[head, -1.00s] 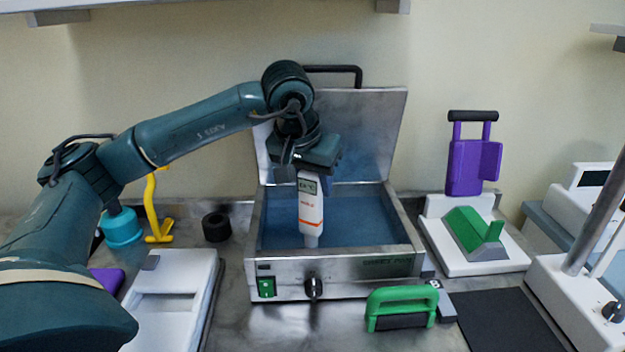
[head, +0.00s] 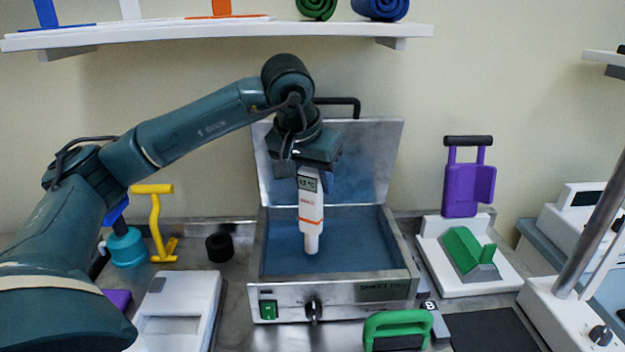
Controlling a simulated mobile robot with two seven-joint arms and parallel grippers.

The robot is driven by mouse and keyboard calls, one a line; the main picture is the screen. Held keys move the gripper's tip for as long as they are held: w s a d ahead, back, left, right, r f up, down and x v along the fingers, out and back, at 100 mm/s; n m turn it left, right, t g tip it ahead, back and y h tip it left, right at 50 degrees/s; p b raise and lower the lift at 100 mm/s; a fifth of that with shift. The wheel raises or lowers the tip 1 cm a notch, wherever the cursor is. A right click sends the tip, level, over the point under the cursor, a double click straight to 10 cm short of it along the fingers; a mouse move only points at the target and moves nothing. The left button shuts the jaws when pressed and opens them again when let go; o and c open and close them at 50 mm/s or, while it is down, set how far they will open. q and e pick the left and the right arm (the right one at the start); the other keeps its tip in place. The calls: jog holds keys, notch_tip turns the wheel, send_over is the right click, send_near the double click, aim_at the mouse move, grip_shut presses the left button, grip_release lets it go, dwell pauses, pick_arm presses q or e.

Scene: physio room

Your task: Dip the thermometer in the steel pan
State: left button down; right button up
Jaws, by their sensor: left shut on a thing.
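The steel pan (head: 340,293) is an open box with a raised lid (head: 362,150), a green switch and a dark knob on its front. Its inside (head: 350,235) is blue. The thermometer (head: 311,210) is a white stick with a small display and an orange band. My left gripper (head: 308,168) is shut on its upper end and holds it upright, tip down, over the pan's interior. The tip shows in front of the blue; I cannot tell its exact height above the blue surface. My right gripper is not in view.
A green-handled block (head: 398,326) stands at the pan's front right. A white stand with a green wedge (head: 468,250) is to the right, a black roll (head: 220,247) and yellow tool (head: 157,225) to the left. A shelf (head: 220,35) hangs above.

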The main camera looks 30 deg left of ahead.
pick_arm(q)
jog(key=shift+r+p, duration=1.05)
jog(key=shift+r, duration=0.55)
jog(key=shift+r+p, duration=0.75)
jog(key=shift+r, duration=0.5)
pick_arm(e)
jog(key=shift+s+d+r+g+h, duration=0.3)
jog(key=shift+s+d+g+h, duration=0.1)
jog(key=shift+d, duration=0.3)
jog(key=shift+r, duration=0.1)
pick_arm(q)
jog(key=shift+f, duration=0.1)
